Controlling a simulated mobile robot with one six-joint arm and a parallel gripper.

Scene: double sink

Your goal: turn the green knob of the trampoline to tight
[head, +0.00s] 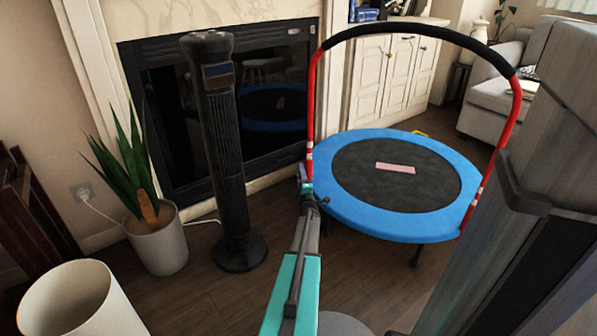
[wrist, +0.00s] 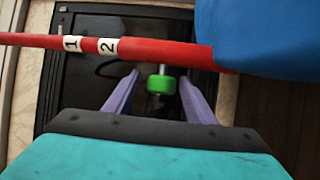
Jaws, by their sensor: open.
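The trampoline has a blue padded rim (head: 345,203), a dark mat and a red arched handle with a black padded top. In the wrist view its red handle post (wrist: 165,52) runs across the picture, with white labels 1 and 2. The green knob (wrist: 161,85) sits on a short metallic stem by this post. My gripper (wrist: 158,88) is open, with one purple finger on each side of the knob and a visible gap to both. In the head view my gripper (head: 307,188) is at the left handle post; I cannot make out the knob there.
A black tower fan (head: 228,150) stands left of my arm, before a dark fireplace (head: 170,95). A potted plant (head: 158,235) and a white bin (head: 80,300) are further left. A grey sofa (head: 490,100) is at the back right.

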